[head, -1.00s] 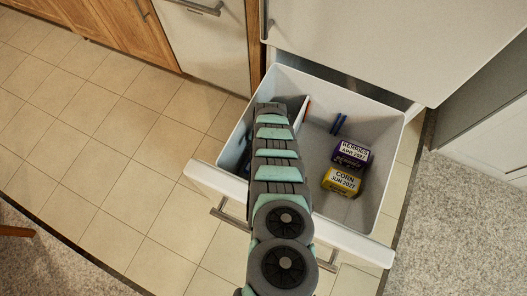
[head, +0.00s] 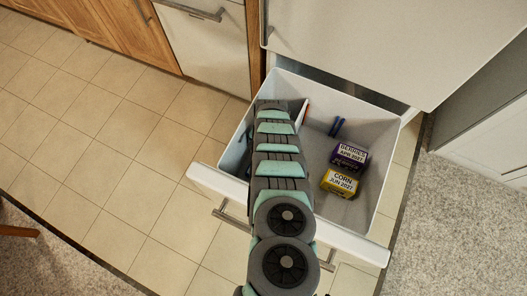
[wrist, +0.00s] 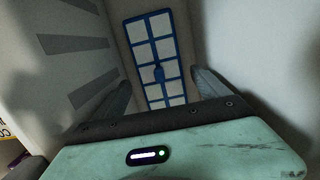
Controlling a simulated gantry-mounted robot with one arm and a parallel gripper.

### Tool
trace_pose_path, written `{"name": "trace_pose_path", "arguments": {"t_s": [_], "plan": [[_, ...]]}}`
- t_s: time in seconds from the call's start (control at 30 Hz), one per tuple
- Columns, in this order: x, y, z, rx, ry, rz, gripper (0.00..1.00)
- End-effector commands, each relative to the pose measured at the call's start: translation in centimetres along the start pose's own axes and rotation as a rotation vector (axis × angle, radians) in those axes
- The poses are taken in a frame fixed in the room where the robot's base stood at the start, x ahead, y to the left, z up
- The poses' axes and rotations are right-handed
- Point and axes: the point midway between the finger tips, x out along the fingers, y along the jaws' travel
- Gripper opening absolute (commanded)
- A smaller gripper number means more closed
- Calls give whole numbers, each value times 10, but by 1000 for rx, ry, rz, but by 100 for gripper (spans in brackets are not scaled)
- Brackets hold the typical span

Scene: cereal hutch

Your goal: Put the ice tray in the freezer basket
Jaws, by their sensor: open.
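The ice tray (wrist: 150,30), a blue frame with white cells, lies in the narrow left compartment of the freezer drawer in the wrist view. A small blue piece stands out at its middle. My gripper (wrist: 163,90) is open above the tray, one finger to each side, and does not visibly hold it.
In the larger right compartment sit a purple berries box (head: 350,155), a yellow corn box (head: 341,182) and a small blue item (head: 337,126). The freezer door (head: 390,40) stands above the drawer's back. Tiled floor (head: 100,130) is clear at left.

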Motion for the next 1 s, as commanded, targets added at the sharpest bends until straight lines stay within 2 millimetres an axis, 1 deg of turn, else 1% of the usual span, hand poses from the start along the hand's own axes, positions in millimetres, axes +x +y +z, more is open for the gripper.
{"name": "trace_pose_path", "arguments": {"t_s": [0.03, 0.1, 0.3, 0.4, 0.5, 0.6, 0.9, 1.0], "plan": [[-23, 0, 1, -1, 0, 1, 85], [-39, 0, 1, -1, 0, 1, 85], [-72, 0, 1, 0, -2, 1, 85], [-82, 0, 1, -1, -3, 1, 85], [-89, 0, 0, -1, -1, 1, 85], [-93, 0, 0, -1, 0, 0, 85], [-92, 0, 0, -1, -1, 0, 85], [-97, 0, 1, 0, -1, 0, 85]]}}
